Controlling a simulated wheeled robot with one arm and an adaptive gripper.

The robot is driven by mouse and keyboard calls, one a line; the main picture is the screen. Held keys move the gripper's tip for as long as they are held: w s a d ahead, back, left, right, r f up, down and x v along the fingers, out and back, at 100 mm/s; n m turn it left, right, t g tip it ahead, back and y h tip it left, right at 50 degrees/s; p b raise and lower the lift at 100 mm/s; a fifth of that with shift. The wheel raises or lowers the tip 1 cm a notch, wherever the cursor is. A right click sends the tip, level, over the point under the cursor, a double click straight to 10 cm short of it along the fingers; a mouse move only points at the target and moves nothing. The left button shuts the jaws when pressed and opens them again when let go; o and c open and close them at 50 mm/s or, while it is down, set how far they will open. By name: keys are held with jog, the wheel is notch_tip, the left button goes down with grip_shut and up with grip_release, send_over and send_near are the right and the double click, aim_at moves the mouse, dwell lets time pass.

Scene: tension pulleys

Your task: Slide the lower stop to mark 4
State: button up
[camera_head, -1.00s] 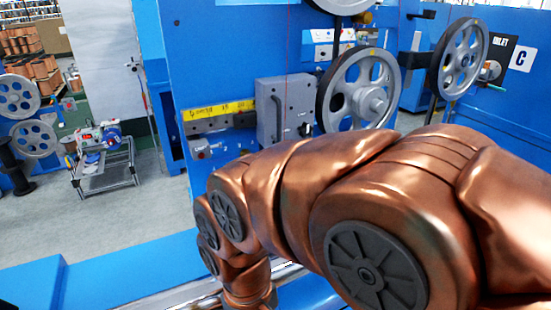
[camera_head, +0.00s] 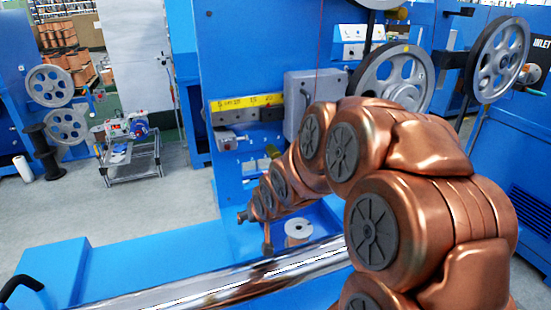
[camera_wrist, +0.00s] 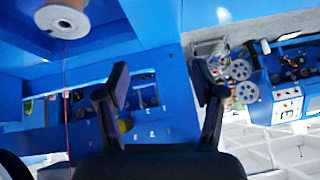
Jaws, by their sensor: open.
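A yellow scale strip (camera_head: 246,102) with dark marks runs across the blue machine panel, above a grey rail (camera_head: 240,117). A small grey block (camera_head: 228,140) sits under the rail's left part. I cannot tell whether this block is the lower stop, and the marks are too small to read surely. In the wrist view my gripper (camera_wrist: 160,92) is open, its two dark fingers wide apart. Nothing is held between them; a blue panel with small pale marks (camera_wrist: 147,120) shows beyond. In the head view my arm reaches left, its end below the scale and apart from it.
A grey box (camera_head: 302,98) and a large pulley wheel (camera_head: 392,80) stand right of the scale. A pale spool (camera_head: 298,230) rests on the blue ledge near my arm. A shiny round bar (camera_head: 210,285) crosses the front. Open floor lies at left.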

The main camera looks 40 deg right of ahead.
jog(key=w+d+m+t, duration=0.3)
jog(key=w+d+t, duration=0.2)
jog(key=w+d, duration=0.35)
jog(key=m+t+h+b, duration=0.1)
jog(key=m+t+h, duration=0.2)
jog(key=m+t, duration=0.15)
send_near(276, 156)
jog(key=f+x, duration=0.1)
jog(key=x, duration=0.4)
jog(key=shift+n+t, duration=0.25)
jog(key=shift+t, duration=0.1)
jog(key=shift+d+p+x, duration=0.2)
jog(key=shift+p+x, duration=0.15)
jog(key=shift+x, duration=2.8)
jog(key=shift+c, duration=0.2)
grip_shut()
